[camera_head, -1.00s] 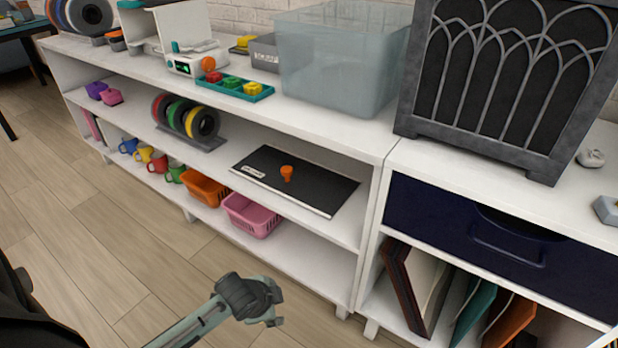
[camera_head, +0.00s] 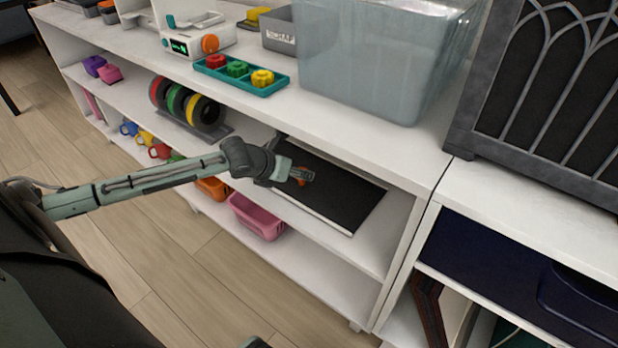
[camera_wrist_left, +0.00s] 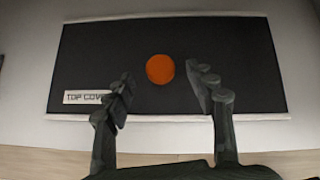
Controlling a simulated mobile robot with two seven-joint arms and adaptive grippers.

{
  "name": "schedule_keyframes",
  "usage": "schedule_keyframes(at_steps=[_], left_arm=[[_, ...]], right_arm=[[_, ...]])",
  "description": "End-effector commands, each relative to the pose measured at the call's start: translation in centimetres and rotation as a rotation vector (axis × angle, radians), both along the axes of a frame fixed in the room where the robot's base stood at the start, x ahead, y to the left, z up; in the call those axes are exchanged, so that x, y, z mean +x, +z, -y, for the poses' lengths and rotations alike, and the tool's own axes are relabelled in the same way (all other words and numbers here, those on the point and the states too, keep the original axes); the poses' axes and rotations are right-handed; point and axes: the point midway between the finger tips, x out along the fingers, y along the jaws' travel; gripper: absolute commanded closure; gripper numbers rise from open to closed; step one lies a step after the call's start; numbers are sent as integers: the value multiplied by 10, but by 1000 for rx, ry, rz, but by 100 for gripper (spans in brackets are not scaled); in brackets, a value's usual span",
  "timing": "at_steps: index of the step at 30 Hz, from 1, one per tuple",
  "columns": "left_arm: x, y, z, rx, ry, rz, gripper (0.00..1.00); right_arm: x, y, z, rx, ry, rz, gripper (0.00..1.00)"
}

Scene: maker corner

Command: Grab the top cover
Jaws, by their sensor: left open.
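The top cover (camera_head: 340,196) is a flat black panel lying on the middle shelf. In the left wrist view the top cover (camera_wrist_left: 240,75) shows its orange round knob (camera_wrist_left: 160,69) near the middle and a white label reading "TOP COV", partly hidden by a finger. My left gripper (camera_head: 300,175) reaches in over the panel at the knob. In the left wrist view my left gripper (camera_wrist_left: 163,85) is open, with one finger on each side of the knob and a little short of it. No contact shows.
The white shelf's upper board (camera_head: 340,135) overhangs the panel. A rack of spools (camera_head: 185,105) stands left of the panel. A translucent bin (camera_head: 375,60) is on top.

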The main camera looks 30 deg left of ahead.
Motion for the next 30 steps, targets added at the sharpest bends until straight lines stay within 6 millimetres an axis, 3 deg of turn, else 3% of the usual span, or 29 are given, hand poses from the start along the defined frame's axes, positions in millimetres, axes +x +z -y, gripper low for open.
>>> schedule_keyframes(at_steps=[7, 17, 30], left_arm=[[25, -26, 2, -3, 4, 1, 45], [29, -31, 2, 0, 1, 0, 46], [29, -31, 2, 0, 1, 0, 100]], right_arm=[[-2, 9, -1, -4, -1, 5, 100], [-1, 17, -1, -4, -4, 11, 100], [-1, 15, -1, -3, -4, 13, 100]])
